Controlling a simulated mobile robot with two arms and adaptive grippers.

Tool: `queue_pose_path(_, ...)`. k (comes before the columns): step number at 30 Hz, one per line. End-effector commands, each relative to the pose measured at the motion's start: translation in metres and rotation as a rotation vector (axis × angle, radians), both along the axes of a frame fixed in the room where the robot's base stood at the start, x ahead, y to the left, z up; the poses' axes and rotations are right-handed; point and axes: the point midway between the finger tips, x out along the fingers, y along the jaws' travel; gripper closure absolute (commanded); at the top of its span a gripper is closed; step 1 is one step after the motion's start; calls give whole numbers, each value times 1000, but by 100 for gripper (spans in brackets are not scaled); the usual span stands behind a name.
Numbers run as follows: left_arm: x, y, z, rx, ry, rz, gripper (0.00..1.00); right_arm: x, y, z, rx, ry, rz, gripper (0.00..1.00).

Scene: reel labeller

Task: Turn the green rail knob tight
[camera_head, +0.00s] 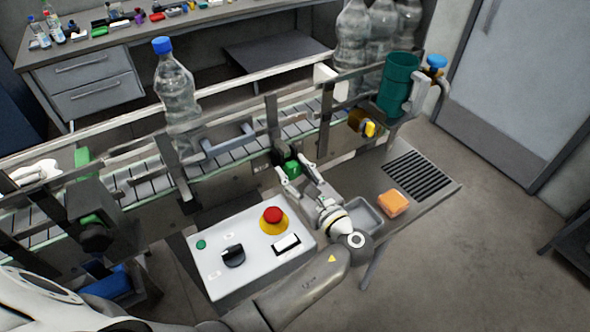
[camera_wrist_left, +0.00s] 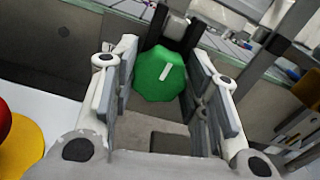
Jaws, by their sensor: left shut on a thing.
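The green rail knob (camera_head: 292,168) sits on the near side of the conveyor rail in the head view. In the left wrist view the knob (camera_wrist_left: 160,76) is a faceted green disc with a white mark tilted a little right of upright. My left gripper (camera_head: 297,176) reaches it from the front, with a finger on each side. In the left wrist view the gripper (camera_wrist_left: 161,85) is shut on the knob. My right gripper is not in view.
A white control box (camera_head: 245,245) with a red stop button (camera_head: 272,214) stands left of my left gripper. An orange sponge (camera_head: 393,203) and a grey tray (camera_head: 365,216) lie to its right. A bottle (camera_head: 177,90) stands on the conveyor (camera_head: 145,178).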

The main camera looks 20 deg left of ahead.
Motion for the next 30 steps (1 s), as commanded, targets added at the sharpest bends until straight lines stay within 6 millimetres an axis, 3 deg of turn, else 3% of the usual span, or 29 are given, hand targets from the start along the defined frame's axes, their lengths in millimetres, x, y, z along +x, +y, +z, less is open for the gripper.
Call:
queue_pose_path(6,0,0,8,90,115,1,82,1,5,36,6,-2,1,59)
queue_pose_path(15,1,-1,6,225,287,1,82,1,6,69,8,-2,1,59)
queue_pose_path(30,2,-1,2,342,431,2,82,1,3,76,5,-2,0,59)
